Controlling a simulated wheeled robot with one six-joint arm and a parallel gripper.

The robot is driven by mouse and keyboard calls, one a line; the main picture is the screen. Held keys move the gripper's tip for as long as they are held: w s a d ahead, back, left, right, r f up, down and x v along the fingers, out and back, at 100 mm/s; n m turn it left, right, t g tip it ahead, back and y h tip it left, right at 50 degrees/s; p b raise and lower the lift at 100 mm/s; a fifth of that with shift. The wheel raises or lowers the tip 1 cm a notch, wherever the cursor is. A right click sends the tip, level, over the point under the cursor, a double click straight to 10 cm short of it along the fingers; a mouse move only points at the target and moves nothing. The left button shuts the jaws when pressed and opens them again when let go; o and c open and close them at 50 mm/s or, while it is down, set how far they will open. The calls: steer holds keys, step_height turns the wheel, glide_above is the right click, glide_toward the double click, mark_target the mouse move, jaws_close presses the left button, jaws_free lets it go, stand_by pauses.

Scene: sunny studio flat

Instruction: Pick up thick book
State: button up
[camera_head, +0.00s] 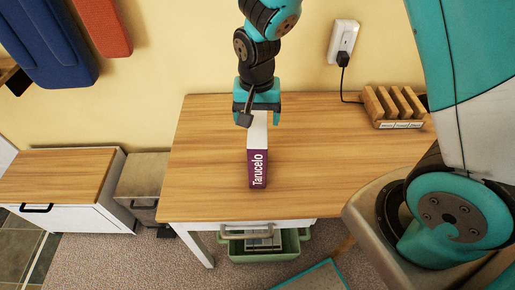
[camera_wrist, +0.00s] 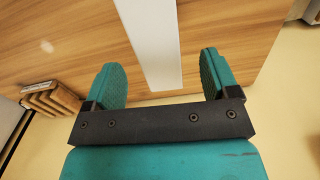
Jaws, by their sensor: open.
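The thick book (camera_head: 258,168) stands on the wooden desk (camera_head: 205,150), with its purple spine lettered "Tarucelo" facing the front and its white page edge on top. In the wrist view the white page edge of the book (camera_wrist: 152,40) runs from the top edge down to between the fingers. My gripper (camera_head: 257,113) is above the back end of the book, pointing down. In the wrist view my gripper (camera_wrist: 162,82) is open, with one teal finger on each side of the book and a gap on both sides. Neither finger visibly touches it.
A wooden slotted holder (camera_head: 394,104) stands at the desk's back right, also seen in the wrist view (camera_wrist: 50,98). A wall socket with a plug (camera_head: 343,42) is behind it. A green bin (camera_head: 265,245) is under the desk. The desk around the book is clear.

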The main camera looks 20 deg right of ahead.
mark_target(258, 126)
step_height(258, 126, down, 5)
steer(key=shift+s+r+p, duration=0.15)
steer(key=shift+p, duration=0.2)
steer(key=shift+c, duration=0.2)
jaws_close()
